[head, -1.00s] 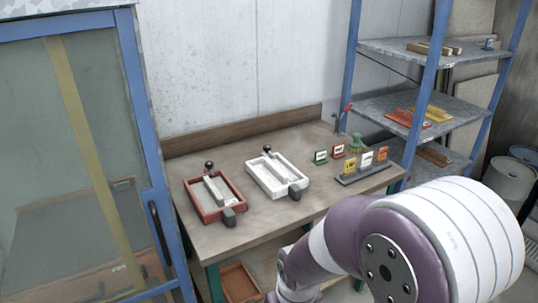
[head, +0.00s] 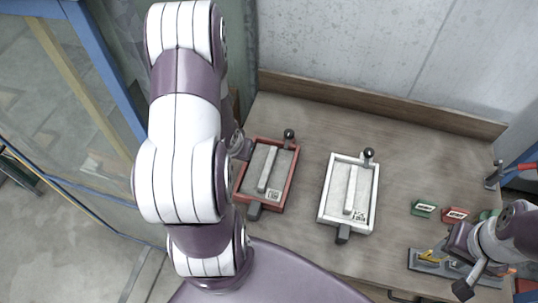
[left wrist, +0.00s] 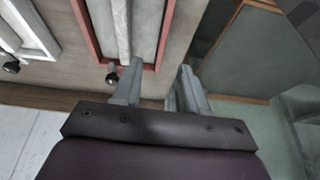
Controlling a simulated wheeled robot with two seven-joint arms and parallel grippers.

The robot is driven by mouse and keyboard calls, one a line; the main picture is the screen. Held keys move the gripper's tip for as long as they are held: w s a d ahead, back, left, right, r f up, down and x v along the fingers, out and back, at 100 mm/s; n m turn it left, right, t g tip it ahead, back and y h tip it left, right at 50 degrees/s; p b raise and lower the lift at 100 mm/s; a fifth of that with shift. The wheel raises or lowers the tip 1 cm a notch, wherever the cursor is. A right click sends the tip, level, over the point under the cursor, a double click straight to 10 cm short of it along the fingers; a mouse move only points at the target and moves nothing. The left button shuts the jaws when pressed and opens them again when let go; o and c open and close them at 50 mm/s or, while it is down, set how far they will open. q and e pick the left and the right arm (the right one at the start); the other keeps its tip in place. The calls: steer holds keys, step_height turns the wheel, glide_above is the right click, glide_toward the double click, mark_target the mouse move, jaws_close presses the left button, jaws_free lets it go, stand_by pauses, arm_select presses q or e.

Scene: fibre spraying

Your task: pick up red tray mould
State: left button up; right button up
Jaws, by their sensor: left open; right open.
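The red tray mould (head: 291,183) lies on the bench, left of the white tray mould, with a grey bar inside and a black-knobbed handle at its far end. My left arm reaches down beside its left edge, and the arm mostly hides the left gripper in the head view. In the left wrist view, the left gripper (left wrist: 158,88) is open and empty, with one side wall of the red tray mould (left wrist: 164,38) lined up between its fingers. Whether the fingers touch it I cannot tell. My right gripper (head: 459,263) is open near the label stand at the lower right.
The white tray mould (head: 375,195) sits right of the red one. A green label card (head: 423,208), a red label card (head: 455,215) and a grey label stand (head: 425,263) are at the right. A blue-framed glass door stands left.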

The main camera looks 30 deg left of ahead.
arm_select(q)
step_height(320, 180, down, 2)
steer(key=a+f, duration=0.1)
glide_above(245, 167)
steer(key=s, duration=0.1)
step_height(245, 167, down, 4)
steer(key=shift+d, duration=0.15)
steer(key=x, duration=0.1)
steer(key=p+x, duration=0.1)
steer(key=x, duration=0.2)
steer(key=shift+s+f, duration=0.35)
steer(key=shift+f, duration=0.3)
steer(key=shift+d, duration=0.15)
jaws_close()
arm_select(e)
steer(key=shift+s+d+r, duration=0.15)
steer(key=shift+s+r, duration=0.05)
steer(key=shift+r, duration=0.4)
steer(key=shift+s+d+r, duration=0.15)
steer(key=shift+r, duration=0.45)
